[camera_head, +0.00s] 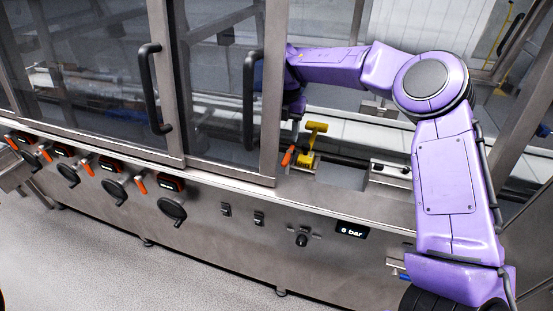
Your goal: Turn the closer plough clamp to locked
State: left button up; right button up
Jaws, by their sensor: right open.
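A yellow bracket-shaped part (308,150), likely the plough, stands inside the machine just past the open door edge. An orange lever (288,156), likely the closer plough clamp's handle, sits at its left side, tilted. My right arm reaches in through the opening from the right. My right gripper (294,120) is above the orange lever, pointing down and apart from it as far as I can tell. It is open, with its fingers small and partly lost against the door frame. I cannot tell a second clamp clearly. My left gripper is not in view.
A steel-framed glass door with a black handle (250,98) stands close left of my right gripper. Another black handle (155,88) is further left. The steel front ledge (340,204) runs below the opening. Several orange-levered knobs line the front panel.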

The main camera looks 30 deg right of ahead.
aim_at(285, 161)
notch_tip(285, 161, down, 10)
jog(key=shift+f+p, duration=0.1)
jog(key=shift+p, duration=1.15)
jog(key=shift+c, duration=0.3)
grip_shut()
